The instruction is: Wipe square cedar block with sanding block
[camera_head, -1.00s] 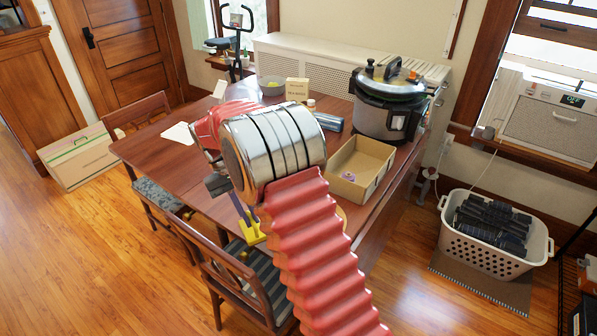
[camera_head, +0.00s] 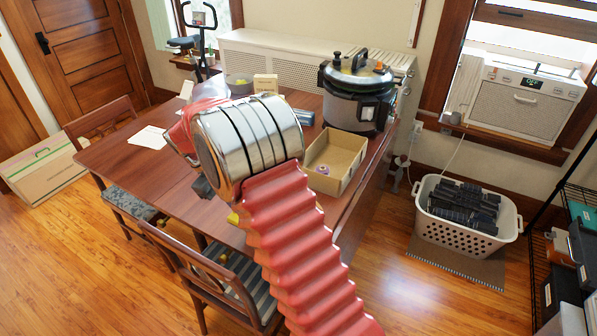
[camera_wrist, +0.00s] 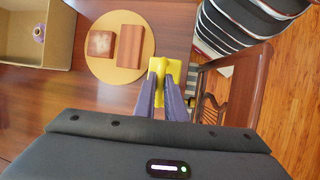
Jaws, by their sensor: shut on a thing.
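My gripper (camera_wrist: 162,84) is shut on a yellow block (camera_wrist: 158,66), which looks like the sanding block. In the wrist view the yellow block is just off the lower right rim of a round tan board (camera_wrist: 122,75). Two reddish-brown blocks lie side by side on that board. The left one (camera_wrist: 100,43) is nearly square with a blotchy face. The right one (camera_wrist: 131,43) is a longer rectangle with straight grain. In the head view my arm hides the board and both blocks, and only a bit of yellow (camera_head: 233,218) shows at its edge.
An open cardboard box (camera_head: 350,150) with a small purple roll (camera_wrist: 39,33) inside is left of the board in the wrist view. A chair (camera_wrist: 235,85) stands close at the table edge. A pressure cooker (camera_head: 357,90) stands at the table's back right. Papers (camera_head: 148,137) lie at left.

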